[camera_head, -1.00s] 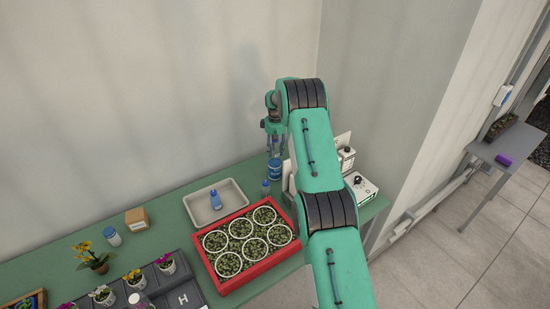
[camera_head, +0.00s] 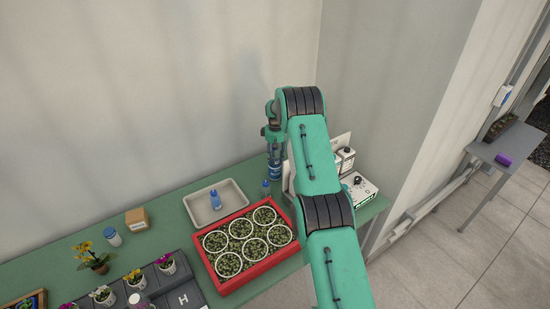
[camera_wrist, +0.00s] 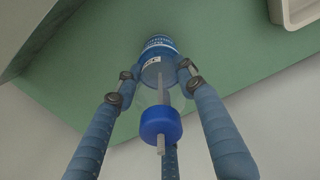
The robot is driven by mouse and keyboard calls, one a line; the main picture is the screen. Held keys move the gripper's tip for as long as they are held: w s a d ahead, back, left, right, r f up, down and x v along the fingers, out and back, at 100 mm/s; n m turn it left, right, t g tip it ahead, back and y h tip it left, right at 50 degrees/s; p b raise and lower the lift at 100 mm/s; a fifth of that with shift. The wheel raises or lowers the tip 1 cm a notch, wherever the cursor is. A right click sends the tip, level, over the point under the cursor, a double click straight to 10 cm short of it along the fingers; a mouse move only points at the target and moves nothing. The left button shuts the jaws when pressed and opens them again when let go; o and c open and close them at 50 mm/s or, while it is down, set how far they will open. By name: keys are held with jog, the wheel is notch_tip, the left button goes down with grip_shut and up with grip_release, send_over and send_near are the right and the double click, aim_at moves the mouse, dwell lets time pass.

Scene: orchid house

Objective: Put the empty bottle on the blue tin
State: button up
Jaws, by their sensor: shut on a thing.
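My gripper (camera_head: 274,152) is shut on the empty bottle, which is see-through with a blue cap (camera_wrist: 160,122) in the wrist view. The bottle is roughly upright between the fingers, with a thin tube inside. The blue tin (camera_head: 274,173) stands on the green bench below my gripper in the head view. In the wrist view the blue tin (camera_wrist: 158,44) with its white-lettered label shows just beyond the bottle's bottom. The bottle is over or on the tin; I cannot tell whether they touch.
A pale tray (camera_head: 236,190) holds another blue bottle (camera_head: 215,200). A red crate (camera_head: 233,287) of potted plants is nearer. White equipment (camera_head: 360,188) stands to the right, and the wall is behind.

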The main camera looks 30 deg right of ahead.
jog(key=shift+f, duration=0.1)
jog(key=o, duration=1)
notch_tip(320, 180, up, 12)
jog(key=shift+r+b, duration=0.1)
jog(key=shift+b, duration=0.25)
jog(key=shift+r, duration=0.1)
dwell(0.6)
